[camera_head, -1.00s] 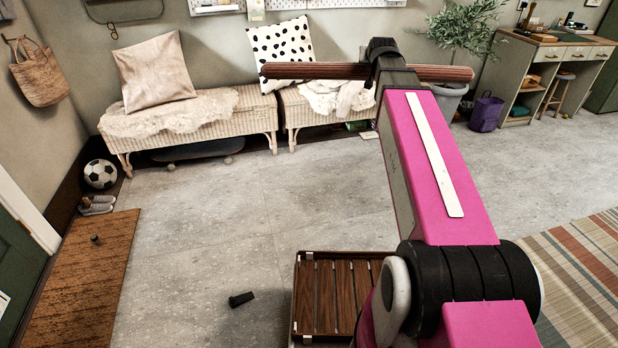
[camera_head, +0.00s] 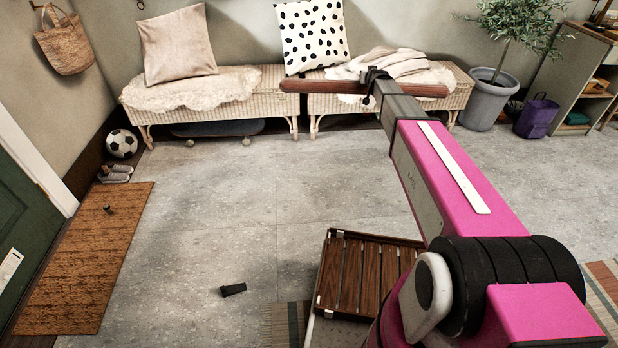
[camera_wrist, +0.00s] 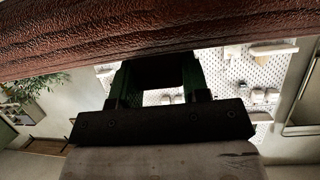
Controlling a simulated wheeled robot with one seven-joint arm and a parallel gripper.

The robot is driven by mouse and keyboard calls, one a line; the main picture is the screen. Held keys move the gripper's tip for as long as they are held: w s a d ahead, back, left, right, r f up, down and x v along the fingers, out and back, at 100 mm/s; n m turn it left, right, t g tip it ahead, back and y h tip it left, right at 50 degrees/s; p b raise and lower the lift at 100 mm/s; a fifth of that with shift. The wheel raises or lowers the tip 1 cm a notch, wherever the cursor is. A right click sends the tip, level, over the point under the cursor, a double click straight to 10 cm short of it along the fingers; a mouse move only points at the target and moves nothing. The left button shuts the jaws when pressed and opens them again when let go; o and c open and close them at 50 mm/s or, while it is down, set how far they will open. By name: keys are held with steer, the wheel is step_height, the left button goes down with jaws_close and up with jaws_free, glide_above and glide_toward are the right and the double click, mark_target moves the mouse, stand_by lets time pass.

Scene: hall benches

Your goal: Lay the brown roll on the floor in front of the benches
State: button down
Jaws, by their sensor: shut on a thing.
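The brown roll (camera_head: 325,87) is a long, thin, reddish-brown cylinder. My gripper (camera_head: 374,84) is shut on it near its middle and holds it up in the air, roughly level. In the head view the roll overlaps the front of the two wicker benches (camera_head: 225,102), so its exact distance from them is hard to tell. In the wrist view the roll (camera_wrist: 110,42) spans the top of the picture, across the jaws. The grey floor (camera_head: 250,185) in front of the benches is bare.
A doormat (camera_head: 85,260), shoes (camera_head: 116,172) and a football (camera_head: 121,143) lie at left. A small dark object (camera_head: 232,290) lies on the floor. A slatted wooden tray (camera_head: 365,275) is close to my base. A potted tree (camera_head: 487,100) and purple bag (camera_head: 537,117) stand at right.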

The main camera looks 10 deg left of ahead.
steer(key=w+a+f, duration=0.2)
steer(key=a+f, duration=0.2)
steer(key=f, duration=0.4)
steer(key=w+a+f+y, duration=0.1)
steer(key=w+a+f, duration=0.1)
steer(key=a+f, duration=0.45)
steer(key=w+a+f, duration=0.2)
steer(key=f, duration=0.8)
steer(key=s+a+f, duration=0.1)
steer(key=a+f, duration=0.2)
steer(key=f, duration=0.6)
steer(key=s+a+f+n, duration=0.1)
steer(key=a+f, duration=0.3)
steer(key=f, duration=0.5)
steer(key=s+a+f, duration=0.1)
steer(key=a+f, duration=0.2)
steer(key=f, duration=0.6)
steer(key=shift+w+d+f, duration=0.5)
steer(key=shift+d+f, duration=1.25)
steer(key=shift+f, duration=0.15)
steer(key=shift+w+d+f, duration=0.5)
steer(key=shift+d+f, duration=1.3)
steer(key=shift+f, duration=0.05)
steer(key=shift+w+d+f, duration=0.5)
steer(key=shift+d+f, duration=1.25)
steer(key=shift+f, duration=0.15)
steer(key=shift+f, duration=0.15)
steer(key=c, duration=0.6)
jaws_free()
